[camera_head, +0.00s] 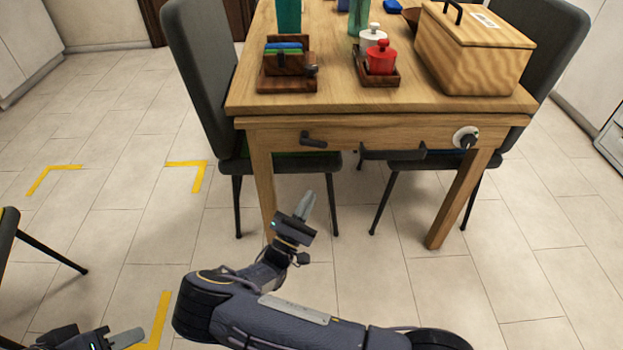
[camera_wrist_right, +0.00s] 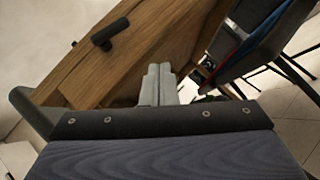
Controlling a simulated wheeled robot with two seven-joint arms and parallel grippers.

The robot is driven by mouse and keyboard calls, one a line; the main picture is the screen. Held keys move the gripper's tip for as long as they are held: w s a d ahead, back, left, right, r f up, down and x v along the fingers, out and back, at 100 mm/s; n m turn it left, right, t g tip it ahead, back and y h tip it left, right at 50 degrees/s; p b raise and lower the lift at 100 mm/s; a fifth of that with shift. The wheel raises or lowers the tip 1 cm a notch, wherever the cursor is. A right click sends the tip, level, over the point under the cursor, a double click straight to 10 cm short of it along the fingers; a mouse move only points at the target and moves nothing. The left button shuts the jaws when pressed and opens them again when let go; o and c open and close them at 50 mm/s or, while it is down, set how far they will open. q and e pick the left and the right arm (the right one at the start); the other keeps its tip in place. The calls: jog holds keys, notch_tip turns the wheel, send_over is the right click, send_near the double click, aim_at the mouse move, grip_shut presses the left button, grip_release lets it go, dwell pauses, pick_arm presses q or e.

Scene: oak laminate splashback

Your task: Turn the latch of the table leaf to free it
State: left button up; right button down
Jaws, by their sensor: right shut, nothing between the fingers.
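The wooden table (camera_head: 375,106) has a front apron with a black lever (camera_head: 313,140) at its left, a black bar handle (camera_head: 392,152) in the middle and a white round plate with a black knob (camera_head: 466,138) at the right. I cannot tell for sure which is the latch. The lever also shows in the right wrist view (camera_wrist_right: 110,33), upper left of the fingers. My right gripper (camera_head: 309,203) is shut and empty, below and in front of the lever, apart from it; its fingers also show in the wrist view (camera_wrist_right: 158,84). My left gripper (camera_head: 127,338) is low at the left, partly cut off.
On the table stand a wooden box (camera_head: 475,55), a tray (camera_head: 377,77) with red and white jars, and a dark wooden holder (camera_head: 288,82). Grey chairs (camera_head: 205,75) flank the table. Yellow tape marks (camera_head: 190,165) lie on the open tiled floor at left.

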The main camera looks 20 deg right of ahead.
jog(key=shift+s+a+f, duration=0.5)
jog(key=shift+s+f, duration=0.3)
jog(key=shift+f, duration=0.05)
